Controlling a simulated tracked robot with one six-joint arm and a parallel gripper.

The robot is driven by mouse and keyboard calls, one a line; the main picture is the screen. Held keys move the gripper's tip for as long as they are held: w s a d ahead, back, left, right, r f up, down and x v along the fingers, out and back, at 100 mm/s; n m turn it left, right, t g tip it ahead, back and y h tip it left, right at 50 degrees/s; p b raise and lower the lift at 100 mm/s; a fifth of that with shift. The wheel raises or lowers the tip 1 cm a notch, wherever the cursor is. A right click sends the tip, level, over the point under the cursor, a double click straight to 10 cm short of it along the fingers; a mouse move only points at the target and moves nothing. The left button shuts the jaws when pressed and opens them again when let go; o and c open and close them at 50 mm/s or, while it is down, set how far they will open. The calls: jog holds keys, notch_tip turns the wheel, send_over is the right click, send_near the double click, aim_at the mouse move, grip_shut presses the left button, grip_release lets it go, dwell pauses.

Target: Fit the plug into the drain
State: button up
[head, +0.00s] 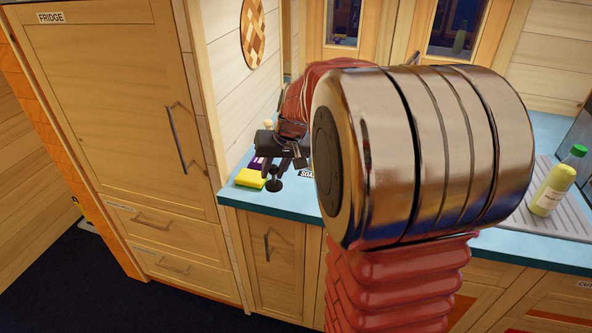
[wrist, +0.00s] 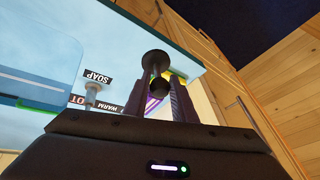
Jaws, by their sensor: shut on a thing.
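My gripper (head: 277,164) is at the left end of the blue counter in the head view, pointing down. It is shut on a dark plug (head: 276,182), which hangs below the fingers with its round disc down. In the wrist view, the plug (wrist: 155,62) shows its disc and a rounded knob between the fingertips of my gripper (wrist: 160,100). The plug is held above the counter's edge area, apart from the surface as far as I can tell. The drain is not visible in either view; my arm hides much of the counter in the head view.
A yellow sponge (head: 249,179) lies beside the gripper on the blue counter (head: 310,206). A SOAP label (wrist: 97,77) and small dispenser (wrist: 92,92) are nearby. A green-capped bottle (head: 553,190) stands at right. The tall fridge (head: 110,110) bounds the left.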

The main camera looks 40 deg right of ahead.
jog(key=w+a+f+n+y, duration=0.1)
jog(key=w+a+f+n, duration=0.1)
jog(key=w+a+f, duration=0.2)
jog(key=w+a+f+n+y, duration=0.1)
jog(key=w+a+f+n, duration=0.2)
jog(key=w+a, duration=0.7)
jog(key=a+f, duration=0.1)
jog(key=a, duration=0.5)
jog(key=shift+w+a+g, duration=0.2)
jog(key=shift+a+g, duration=0.05)
jog(key=shift+g, duration=0.05)
jog(key=shift+a, duration=0.1)
